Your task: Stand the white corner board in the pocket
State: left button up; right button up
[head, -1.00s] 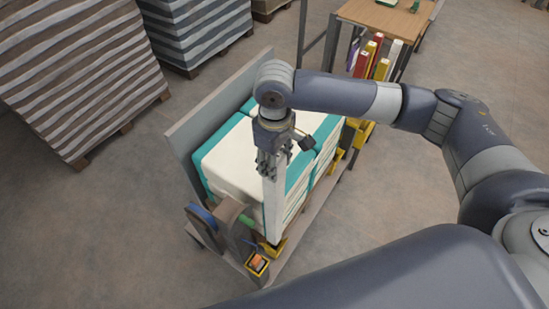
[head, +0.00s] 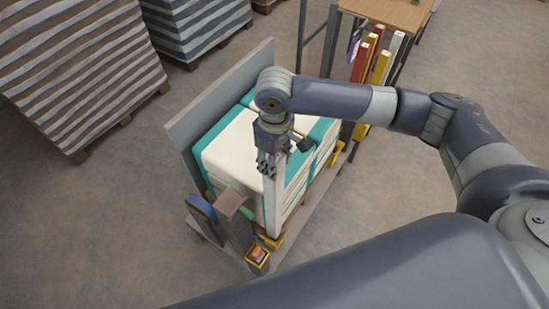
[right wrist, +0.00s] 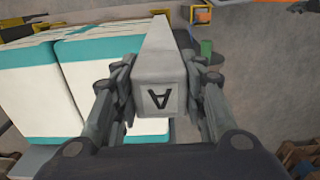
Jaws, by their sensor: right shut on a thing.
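The white corner board (head: 273,210) stands about upright at the near corner of the loaded cart. My right gripper (head: 268,166) is shut on its upper part. The board's lower end is at the yellow pocket (head: 274,241) on the cart's near corner. I cannot tell whether it is inside the pocket or just above it. My left gripper is not in view.
White and teal sacks (head: 238,153) are stacked on the cart, close beside the board. A grey panel (head: 222,98) lines its far side. A yellow holder with an orange item (head: 258,254) is near the pocket. A rack of coloured boards (head: 374,62) stands behind.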

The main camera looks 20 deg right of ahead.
jog(key=shift+f, duration=1.6)
jog(key=shift+f+b, duration=1.5)
jog(key=shift+f, duration=2.8)
jog(key=shift+f+b, duration=0.4)
jog(key=shift+f, duration=0.65)
